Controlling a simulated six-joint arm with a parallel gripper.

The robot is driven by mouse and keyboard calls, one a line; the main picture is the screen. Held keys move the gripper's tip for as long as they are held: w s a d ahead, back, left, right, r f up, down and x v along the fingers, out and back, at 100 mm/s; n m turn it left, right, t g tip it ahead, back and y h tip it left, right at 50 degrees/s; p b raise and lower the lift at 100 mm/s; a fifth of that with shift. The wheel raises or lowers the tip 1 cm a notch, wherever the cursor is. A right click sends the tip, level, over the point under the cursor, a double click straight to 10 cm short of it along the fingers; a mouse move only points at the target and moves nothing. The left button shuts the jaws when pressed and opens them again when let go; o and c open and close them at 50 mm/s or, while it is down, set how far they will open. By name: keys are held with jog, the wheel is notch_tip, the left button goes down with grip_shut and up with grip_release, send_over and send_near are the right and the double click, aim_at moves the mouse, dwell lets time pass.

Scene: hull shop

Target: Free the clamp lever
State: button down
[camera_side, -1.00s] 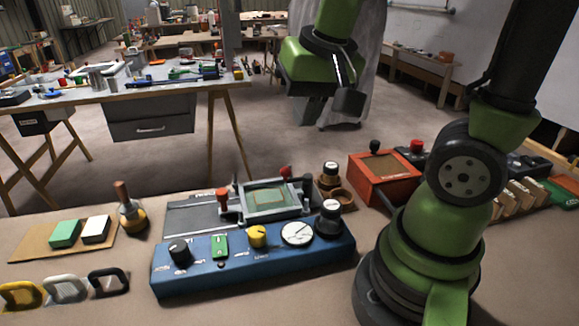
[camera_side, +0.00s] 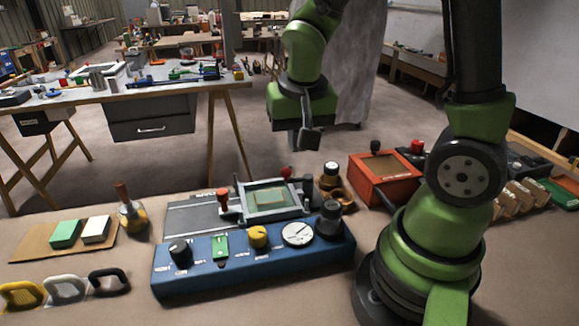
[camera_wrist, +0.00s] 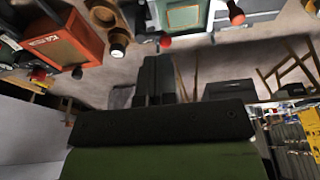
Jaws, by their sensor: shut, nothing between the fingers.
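A grey clamp fixture (camera_side: 231,213) holds a green board (camera_side: 268,198) on the bench, behind the blue control panel. It has two red-knobbed levers: the left lever (camera_side: 222,198) stands upright at its left side and the far lever (camera_side: 287,172) is at its back right. Red knobs also show in the wrist view, one near the top right (camera_wrist: 236,16) and one at upper centre (camera_wrist: 165,41). Which lever jams the clamp I cannot tell. My gripper (camera_side: 309,140) is shut and empty, in the air above and behind the fixture, touching nothing. Its dark fingers also show in the wrist view (camera_wrist: 157,75).
The blue panel (camera_side: 253,268) with knobs and a dial stands in front of the fixture. A black-and-white knob (camera_side: 330,173) and an orange-red box (camera_side: 384,180) stand to the right. The air around my gripper is clear.

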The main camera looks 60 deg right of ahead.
aim_at(285, 170)
jog(key=w+d+f, duration=0.3)
jog(key=d+f, duration=0.1)
jog(key=f, duration=0.5)
jog(key=shift+w+f, duration=0.15)
jog(key=shift+w, duration=0.25)
jog(key=shift+w+d+m, duration=0.1)
jog(key=shift+w+m, duration=0.25)
jog(key=shift+m, duration=0.35)
jog(key=shift+w+d+m+g+h, duration=0.3)
jog(key=shift+w+m, duration=0.15)
jog(key=shift+m, duration=0.55)
jog(key=shift+w+d+m+g, duration=0.45)
jog(key=shift+d+m, duration=0.45)
jog(key=shift+m, duration=1.25)
jog(key=shift+w+d+m+g, duration=0.4)
jog(key=shift+d+m, duration=0.55)
jog(key=shift+m, duration=1.25)
jog(key=shift+w+d+m+g, duration=0.3)
jog(key=shift+d+m+g, duration=0.45)
jog(key=shift+m, duration=1.4)
jog(key=shift+d, duration=0.15)
